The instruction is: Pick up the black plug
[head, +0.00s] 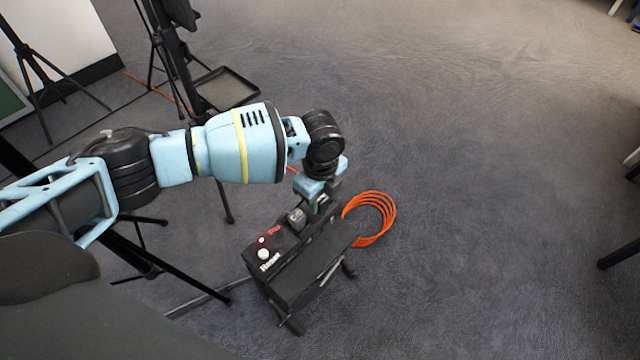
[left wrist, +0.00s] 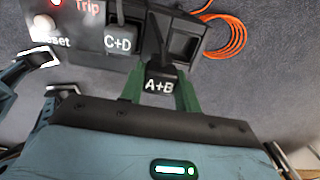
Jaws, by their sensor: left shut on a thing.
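The black plug marked A+B (left wrist: 160,84) sits between the green fingers of my left gripper (left wrist: 161,92) in the left wrist view. The fingers are shut on its sides. A dark cord seems to run up from the plug. In the head view my left gripper (head: 320,203) is over the far side of a black box (head: 305,265), and it mostly hides the plug. Beside the plug, a square recess (left wrist: 186,46) in the box looks empty. A second plug marked C+D (left wrist: 118,42) sits in the box. My right gripper is not in view.
The box carries a red light, a white Reset button (head: 264,254) and a red Trip label. A coiled orange cable (head: 385,218) lies on the carpet just right. Tripod stands (head: 165,50) are at the left.

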